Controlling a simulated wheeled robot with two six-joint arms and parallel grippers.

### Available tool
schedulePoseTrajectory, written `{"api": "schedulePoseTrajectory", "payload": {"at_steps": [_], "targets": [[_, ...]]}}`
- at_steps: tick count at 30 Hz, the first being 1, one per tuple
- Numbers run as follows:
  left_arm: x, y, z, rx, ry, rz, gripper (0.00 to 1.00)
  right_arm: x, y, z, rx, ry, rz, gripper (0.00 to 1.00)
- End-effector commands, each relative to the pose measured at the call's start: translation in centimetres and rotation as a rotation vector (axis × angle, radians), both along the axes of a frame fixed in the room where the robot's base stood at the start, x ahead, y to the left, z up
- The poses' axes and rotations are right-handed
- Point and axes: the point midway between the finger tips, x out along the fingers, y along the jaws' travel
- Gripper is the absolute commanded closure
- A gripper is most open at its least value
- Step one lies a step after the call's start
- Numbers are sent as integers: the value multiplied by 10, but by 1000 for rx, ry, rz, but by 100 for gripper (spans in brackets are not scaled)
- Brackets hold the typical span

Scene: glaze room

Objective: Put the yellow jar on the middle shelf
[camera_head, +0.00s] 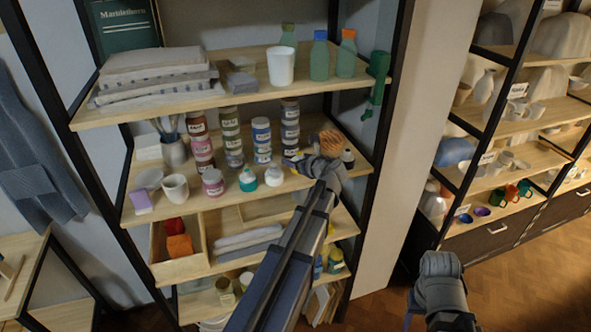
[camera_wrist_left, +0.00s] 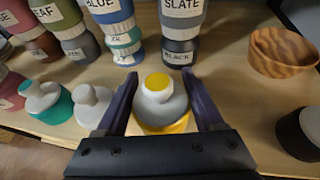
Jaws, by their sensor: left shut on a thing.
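The yellow jar (camera_wrist_left: 165,105) shows in the left wrist view, with a yellow cap, a pale shoulder and a yellow lower part. My left gripper (camera_head: 294,164) is shut on it, with one dark finger on each side in the left wrist view (camera_wrist_left: 158,105). In the head view the gripper and arm hide most of the jar. The jar is at the front of the wooden shelf (camera_head: 217,194) that holds the paint jars. I cannot tell whether its base touches the board.
A white-capped jar (camera_head: 273,176) and a teal-capped jar (camera_head: 247,179) stand left of the gripper. Stacked labelled jars (camera_head: 290,126) stand behind. A wooden bowl (camera_head: 331,142) and a dark bottle (camera_head: 348,159) are to the right. The upper shelf (camera_head: 225,96) lies above.

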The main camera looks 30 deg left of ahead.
Motion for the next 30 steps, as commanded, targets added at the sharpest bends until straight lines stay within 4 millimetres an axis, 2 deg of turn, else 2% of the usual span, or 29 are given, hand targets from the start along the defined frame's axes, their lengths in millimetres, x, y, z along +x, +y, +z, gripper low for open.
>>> {"api": "schedulePoseTrajectory", "payload": {"at_steps": [1,4,17,18,21,30], "targets": [[0,0,-13,1,0,0,100,0,0,-13,0,-1,-1,44],[0,0,-24,1,0,0,100,0,0,-24,0,-1,-2,44],[0,0,-27,1,0,0,100,0,0,-27,0,-1,-3,44],[0,0,-27,0,0,0,28,0,0,-27,0,-1,-3,44],[0,0,-26,0,0,0,18,0,0,-26,0,-1,-3,44],[0,0,-23,0,0,0,18,0,0,-23,0,-1,-2,44]]}}
